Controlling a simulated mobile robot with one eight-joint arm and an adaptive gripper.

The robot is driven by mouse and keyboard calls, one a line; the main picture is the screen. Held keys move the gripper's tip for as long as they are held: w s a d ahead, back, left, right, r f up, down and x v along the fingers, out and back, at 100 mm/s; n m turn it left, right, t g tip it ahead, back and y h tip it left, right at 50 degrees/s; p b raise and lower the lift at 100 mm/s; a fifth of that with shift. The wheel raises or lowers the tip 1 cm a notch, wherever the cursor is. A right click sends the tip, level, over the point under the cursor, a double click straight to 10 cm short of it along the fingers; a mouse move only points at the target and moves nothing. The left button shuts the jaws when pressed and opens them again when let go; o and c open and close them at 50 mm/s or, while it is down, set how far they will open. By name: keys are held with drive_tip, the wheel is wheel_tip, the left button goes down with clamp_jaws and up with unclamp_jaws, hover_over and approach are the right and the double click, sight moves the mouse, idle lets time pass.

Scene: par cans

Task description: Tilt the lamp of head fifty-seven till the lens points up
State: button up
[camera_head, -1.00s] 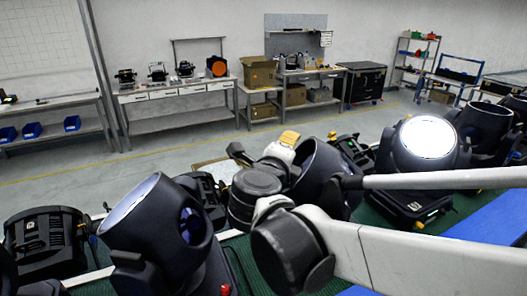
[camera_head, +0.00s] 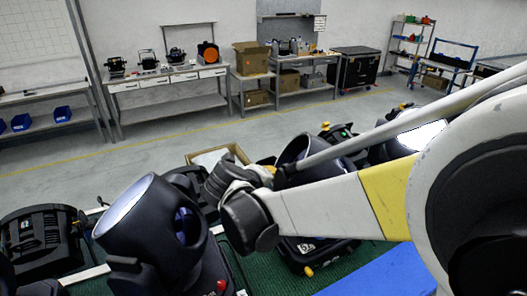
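Several dark moving-head lamps stand in a row on the green-topped bench. The left lamp (camera_head: 150,225) is tilted, its pale lens (camera_head: 126,205) facing up and to the left. A middle lamp (camera_head: 306,148) shows its round rim behind my arm. A right lamp (camera_head: 421,138) has a bright white lens, partly covered by my arm. A base (camera_head: 310,252) below my arm bears a small white mark that I cannot read surely, so I cannot tell which head is fifty-seven. My arm reaches in from the right; its wrist is between the left and middle lamps. My gripper's fingers are hidden.
A black lamp base (camera_head: 42,243) stands at the far left. A blue panel (camera_head: 385,275) lies at the lower right. An open cardboard box (camera_head: 218,152) is behind the row. Work tables (camera_head: 170,85) and shelves line the wall, with clear floor (camera_head: 120,160) between.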

drive_tip(key=shift+w+d+f, duration=0.15)
drive_tip(key=shift+w+f, duration=0.05)
clamp_jaws()
drive_tip(key=shift+r, duration=0.15)
